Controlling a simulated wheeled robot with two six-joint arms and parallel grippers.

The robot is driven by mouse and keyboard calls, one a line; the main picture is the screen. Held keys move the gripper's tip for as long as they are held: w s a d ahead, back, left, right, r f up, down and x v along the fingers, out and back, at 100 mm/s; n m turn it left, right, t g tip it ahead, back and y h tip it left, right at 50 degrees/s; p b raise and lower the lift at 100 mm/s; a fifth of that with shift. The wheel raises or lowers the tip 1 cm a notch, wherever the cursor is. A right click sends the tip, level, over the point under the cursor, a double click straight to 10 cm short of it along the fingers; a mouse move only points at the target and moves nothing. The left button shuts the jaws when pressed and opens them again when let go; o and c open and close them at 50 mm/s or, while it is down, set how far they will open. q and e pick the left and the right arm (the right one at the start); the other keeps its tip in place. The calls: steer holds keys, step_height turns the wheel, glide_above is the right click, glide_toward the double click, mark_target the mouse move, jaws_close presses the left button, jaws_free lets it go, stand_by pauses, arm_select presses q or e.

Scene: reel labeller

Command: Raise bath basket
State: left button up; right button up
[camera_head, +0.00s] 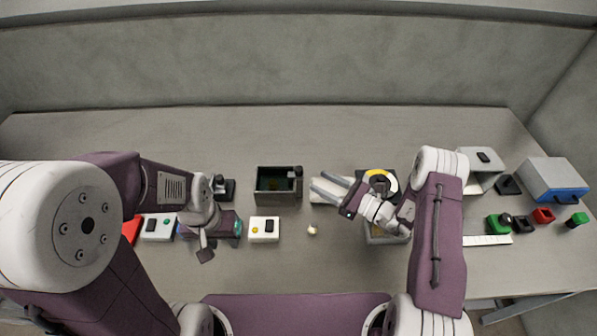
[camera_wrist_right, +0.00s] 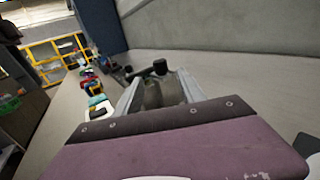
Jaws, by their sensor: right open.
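The bath (camera_head: 264,196) is a dark open-topped box near the middle of the bench, with dark green inside and a black knob (camera_head: 297,170) at its back right corner. A basket is not clearly distinguishable in it. My right gripper (camera_head: 317,180) is open and empty, to the right of the bath, with its fingers pointing left towards it. In the right wrist view, the two grey fingers (camera_wrist_right: 160,92) stand apart, with the black knob (camera_wrist_right: 159,67) beyond them. My left gripper (camera_head: 205,250) hangs low at the left; its fingers are too unclear to judge.
A white box with yellow and black buttons (camera_head: 264,229) stands in front of the bath. A small pale knob (camera_head: 312,230) is right of it. A blue-grey box (camera_head: 555,178) and several green, red and black items stand at the far right. The bench behind is clear.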

mark_target(303, 172)
steer(key=p+x, duration=0.2)
steer(key=x, duration=0.7)
steer(key=shift+w+a, duration=0.1)
jaws_close()
stand_by(1.1)
